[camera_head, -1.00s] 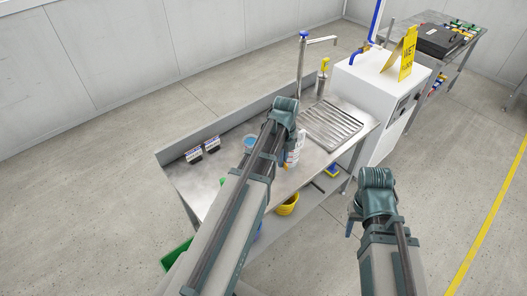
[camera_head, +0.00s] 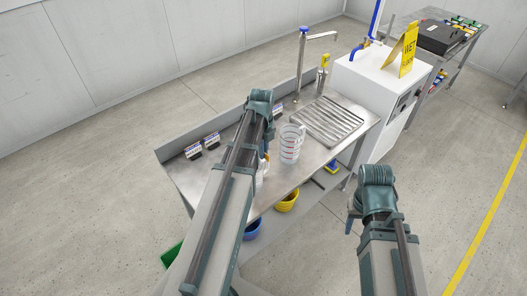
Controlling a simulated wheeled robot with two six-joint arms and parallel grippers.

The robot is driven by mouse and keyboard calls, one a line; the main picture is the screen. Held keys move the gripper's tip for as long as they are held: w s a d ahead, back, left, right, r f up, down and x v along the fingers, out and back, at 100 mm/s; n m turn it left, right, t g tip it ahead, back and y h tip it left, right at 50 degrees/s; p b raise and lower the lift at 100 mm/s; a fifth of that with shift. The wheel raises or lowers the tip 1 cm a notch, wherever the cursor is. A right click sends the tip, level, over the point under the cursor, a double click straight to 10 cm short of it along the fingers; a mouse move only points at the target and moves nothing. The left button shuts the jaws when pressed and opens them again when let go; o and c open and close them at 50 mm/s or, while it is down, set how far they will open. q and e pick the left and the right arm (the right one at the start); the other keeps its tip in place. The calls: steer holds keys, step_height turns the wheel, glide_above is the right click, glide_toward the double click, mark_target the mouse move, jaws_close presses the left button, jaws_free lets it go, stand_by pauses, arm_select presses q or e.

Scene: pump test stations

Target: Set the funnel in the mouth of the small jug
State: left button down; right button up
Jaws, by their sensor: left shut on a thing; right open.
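My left gripper (camera_head: 264,152) hangs over the front part of the steel bench, its jaws mostly hidden behind my own wrist. It is shut on a pale thing (camera_head: 262,169), probably the funnel, of which only a small part shows at the right edge of the arm. The small jug cannot be made out; my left arm covers that part of the bench. A larger clear jug (camera_head: 290,143) with red marks stands upright on the bench, to the right of the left gripper and apart from it. My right gripper (camera_head: 353,218) is open, away from the bench at the lower right.
The steel bench (camera_head: 315,165) has a ribbed drainer (camera_head: 328,120) and a tall tap (camera_head: 302,65) at its back right. Small labelled blocks (camera_head: 193,150) stand along the back. A yellow bowl (camera_head: 287,202) and blue bowl (camera_head: 253,230) are on the lower shelf.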

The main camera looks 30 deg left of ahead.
arm_select(q)
step_height(320, 180, down, 10)
steer(key=b, duration=0.9)
steer(key=shift+r, duration=0.25)
steer(key=shift+c, duration=2.3)
jaws_free()
steer(key=shift+r, duration=0.15)
step_height(320, 180, up, 8)
steer(key=p, duration=0.8)
